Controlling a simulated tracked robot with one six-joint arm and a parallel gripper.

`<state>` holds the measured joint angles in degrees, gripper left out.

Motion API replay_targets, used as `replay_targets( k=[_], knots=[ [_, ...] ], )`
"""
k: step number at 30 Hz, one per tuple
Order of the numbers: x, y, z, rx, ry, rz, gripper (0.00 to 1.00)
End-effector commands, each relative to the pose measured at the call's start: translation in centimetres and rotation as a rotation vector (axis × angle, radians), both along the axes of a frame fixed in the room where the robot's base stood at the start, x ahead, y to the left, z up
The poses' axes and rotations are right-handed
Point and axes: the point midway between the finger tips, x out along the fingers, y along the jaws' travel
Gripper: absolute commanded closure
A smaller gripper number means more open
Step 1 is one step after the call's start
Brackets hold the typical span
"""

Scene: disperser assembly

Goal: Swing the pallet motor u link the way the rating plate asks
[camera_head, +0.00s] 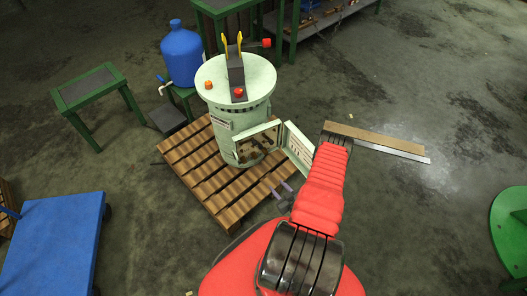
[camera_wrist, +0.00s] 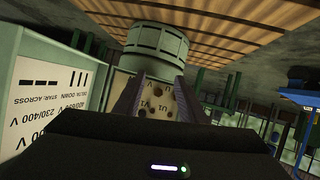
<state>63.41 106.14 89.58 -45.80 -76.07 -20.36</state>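The pale green motor (camera_head: 233,110) stands upright on the wooden pallet (camera_head: 187,165); its open terminal box (camera_head: 257,143) faces my arm. In the wrist view the terminal board (camera_wrist: 156,103) carries the letters U1 and V1 and several brown studs, upside down. I cannot make out the u link. The rating plate (camera_wrist: 50,88) is upside down at the left; it reads "DELTA: DOWN", "STAR: ACROSS", "400/690 V" and "230/400 V". My gripper (camera_wrist: 157,88) has its two purple fingers apart, with the board showing between them. I cannot tell whether they touch anything.
The box's open door (camera_head: 298,147) stands out to the right, close to my red arm. A blue jug (camera_head: 182,55) on a green stand and a green table (camera_head: 90,88) are behind left. A blue cart (camera_head: 52,245) is at the left. The floor at right is mostly clear.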

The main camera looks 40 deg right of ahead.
Motion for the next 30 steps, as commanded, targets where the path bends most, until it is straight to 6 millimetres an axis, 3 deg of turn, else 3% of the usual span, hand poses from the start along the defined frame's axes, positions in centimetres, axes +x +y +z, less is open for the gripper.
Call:
replay_targets(
  k=[6,11,23,30],
  knots=[
    [2.2,-1.0,6.1,-0.145,-0.27,0.024,0.63],
    [2.5,-1.3,8.9,-0.207,-0.372,0.025,0.63],
    [2.5,-1.5,9.4,-0.222,-0.388,0.022,0.63],
    [3.7,-1.7,9.4,-0.221,-0.386,0.025,0.63]
  ],
)
